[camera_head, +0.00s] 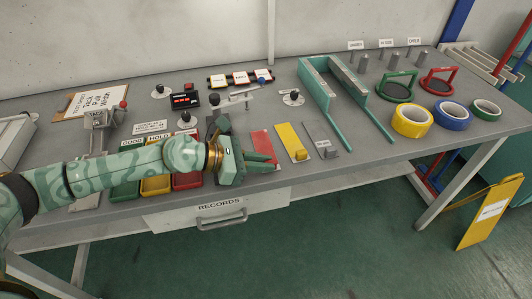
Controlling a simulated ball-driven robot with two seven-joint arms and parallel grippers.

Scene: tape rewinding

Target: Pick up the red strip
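The red strip (261,142) lies on the grey workbench, left of a yellow strip (290,140) and a grey strip (320,138). My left gripper (276,162) is at the near end of the red strip, close to the bench's front edge. Its green fingers cover that end, so I cannot tell whether they touch it. The gap between the fingers is too small to make out. My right gripper is not in view.
Green, yellow and red bins (157,184) sit under my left forearm, above a drawer marked RECORDS (219,205). A green two-railed frame (318,88) stands right of the strips. Yellow (397,122), blue and green tape rolls stand further right.

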